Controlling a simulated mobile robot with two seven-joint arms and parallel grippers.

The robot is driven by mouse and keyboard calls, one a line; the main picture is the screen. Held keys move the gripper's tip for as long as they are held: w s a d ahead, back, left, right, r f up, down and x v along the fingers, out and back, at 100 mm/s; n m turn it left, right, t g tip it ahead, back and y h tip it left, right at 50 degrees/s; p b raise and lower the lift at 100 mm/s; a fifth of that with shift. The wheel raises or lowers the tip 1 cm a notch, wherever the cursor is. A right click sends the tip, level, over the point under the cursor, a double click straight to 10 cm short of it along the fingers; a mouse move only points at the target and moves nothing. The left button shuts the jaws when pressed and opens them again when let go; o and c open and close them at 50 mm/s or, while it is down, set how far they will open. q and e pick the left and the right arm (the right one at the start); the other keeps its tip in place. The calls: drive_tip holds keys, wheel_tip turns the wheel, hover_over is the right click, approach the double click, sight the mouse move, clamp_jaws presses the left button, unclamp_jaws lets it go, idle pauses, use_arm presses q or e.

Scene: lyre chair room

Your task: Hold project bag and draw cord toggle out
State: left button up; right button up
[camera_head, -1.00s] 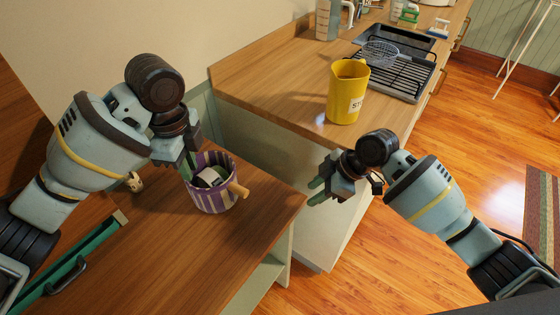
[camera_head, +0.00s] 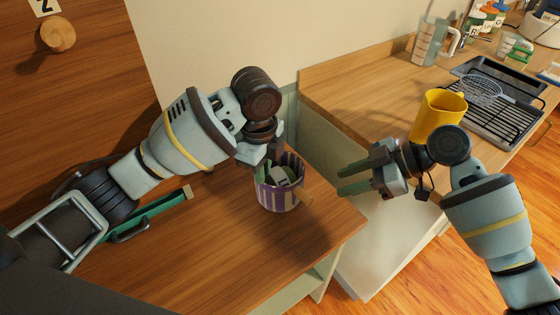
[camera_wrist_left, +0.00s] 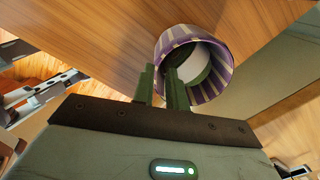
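The project bag (camera_head: 279,196), round with purple and pale stripes, stands on the lower wooden top in the head view. Pale and dark contents show inside it. The light wooden cord toggle (camera_head: 305,196) sticks out at its right side. My left gripper (camera_head: 270,167) is at the bag's left rim. In the left wrist view its fingers (camera_wrist_left: 163,88) straddle the rim of the bag (camera_wrist_left: 220,45), one outside and one inside, and look closed on the wall. My right gripper (camera_head: 352,178) is open and empty, to the right of the toggle, apart from it.
The higher wooden counter (camera_head: 350,92) holds a yellow jug (camera_head: 436,112), a black rack tray (camera_head: 500,112) and a clear measuring jug (camera_head: 430,42). The lower top (camera_head: 240,250) is clear in front of the bag.

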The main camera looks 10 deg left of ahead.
use_arm(q)
hover_over(266, 207)
wheel_tip(266, 207, down, 9)
idle(0.4)
drive_tip(key=shift+c, duration=0.2)
clamp_jaws()
idle(0.8)
